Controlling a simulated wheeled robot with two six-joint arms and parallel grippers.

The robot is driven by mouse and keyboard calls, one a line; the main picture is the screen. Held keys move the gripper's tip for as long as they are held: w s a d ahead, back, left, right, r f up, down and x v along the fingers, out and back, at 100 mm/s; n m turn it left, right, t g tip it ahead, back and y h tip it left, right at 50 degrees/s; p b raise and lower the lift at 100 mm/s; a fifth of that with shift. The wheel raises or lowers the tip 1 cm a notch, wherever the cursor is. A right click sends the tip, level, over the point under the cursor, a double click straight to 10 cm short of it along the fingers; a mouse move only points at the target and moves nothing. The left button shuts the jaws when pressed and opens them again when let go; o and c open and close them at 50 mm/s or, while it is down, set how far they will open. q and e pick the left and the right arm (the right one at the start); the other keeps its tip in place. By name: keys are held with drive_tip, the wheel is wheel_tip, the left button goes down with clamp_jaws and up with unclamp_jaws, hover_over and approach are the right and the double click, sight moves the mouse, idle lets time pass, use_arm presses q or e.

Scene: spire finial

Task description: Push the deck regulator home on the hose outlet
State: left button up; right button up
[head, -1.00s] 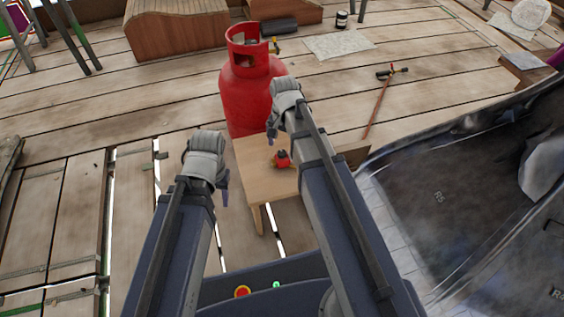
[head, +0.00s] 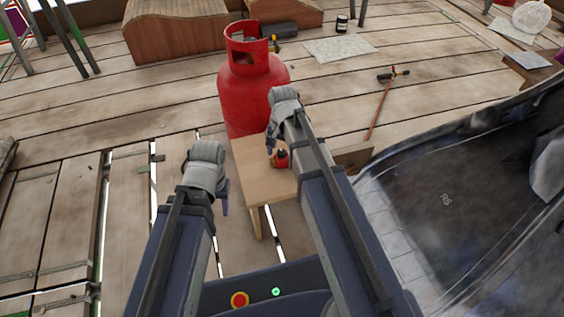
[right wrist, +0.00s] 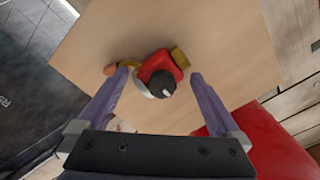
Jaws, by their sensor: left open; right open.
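The deck regulator (head: 282,158) has a red body and a dark knob. It sits on a small wooden table (head: 262,188). In the right wrist view the regulator (right wrist: 160,70) shows brass-coloured ends at both sides. My right gripper (head: 271,146) is open just over the table. In its wrist view the two fingers (right wrist: 160,82) stand apart on either side of the regulator; I cannot tell whether they touch it. My left gripper (head: 224,204) is open and empty, left of the table. I cannot make out the hose outlet for certain.
A red gas cylinder (head: 253,90) stands right behind the table. A thin reddish rod with a dark fitting (head: 381,100) lies on the planks to the right. A dark tarp (head: 455,200) fills the right side. Planks at the left are clear.

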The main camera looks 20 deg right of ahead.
drive_tip(key=c, duration=1)
drive_tip(key=shift+r, duration=0.15)
wheel_tip(320, 180, up, 10)
drive_tip(key=p, duration=1)
wheel_tip(320, 180, up, 2)
drive_tip(key=shift+r+p, duration=0.1)
drive_tip(key=shift+p, duration=1.1)
drive_tip(key=shift+d, duration=0.1)
